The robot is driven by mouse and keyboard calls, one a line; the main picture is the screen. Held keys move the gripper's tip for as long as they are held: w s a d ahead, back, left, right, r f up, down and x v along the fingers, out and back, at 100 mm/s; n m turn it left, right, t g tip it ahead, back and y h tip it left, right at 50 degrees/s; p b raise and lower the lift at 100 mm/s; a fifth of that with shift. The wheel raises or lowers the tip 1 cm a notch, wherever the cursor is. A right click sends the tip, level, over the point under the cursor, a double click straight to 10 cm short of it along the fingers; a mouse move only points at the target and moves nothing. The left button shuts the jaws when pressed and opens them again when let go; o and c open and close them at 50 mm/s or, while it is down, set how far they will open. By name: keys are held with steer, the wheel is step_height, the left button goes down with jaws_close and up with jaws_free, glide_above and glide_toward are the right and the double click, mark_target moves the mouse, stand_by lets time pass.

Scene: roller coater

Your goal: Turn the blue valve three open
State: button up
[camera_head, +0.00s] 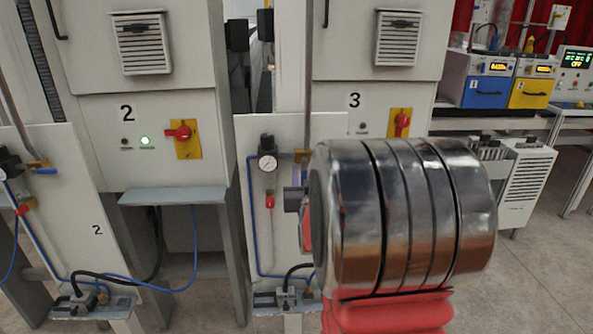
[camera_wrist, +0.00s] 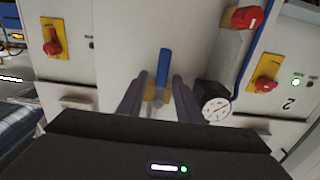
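The blue valve handle (camera_wrist: 164,65) is in the middle of the wrist view and points toward the top of that picture. Its brass body (camera_wrist: 157,97) lies below it, against a pale panel. My gripper (camera_wrist: 160,77) is open, with one dark finger on each side of the valve. I see a gap on both sides and cannot tell whether either finger touches. In the head view my arm covers most of this area.
A pressure gauge (camera_wrist: 216,109) sits close right of the fingers; it also shows in the head view (camera_head: 267,162). A red knob (camera_wrist: 247,18) with blue tubing is nearby. Panel 2 has another blue valve handle (camera_head: 43,171). A green lamp (camera_head: 145,140) glows on cabinet 2.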

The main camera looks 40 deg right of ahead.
steer(key=shift+w+d, duration=0.45)
steer(key=shift+a, duration=0.1)
steer(key=shift+c, duration=0.5)
jaws_close()
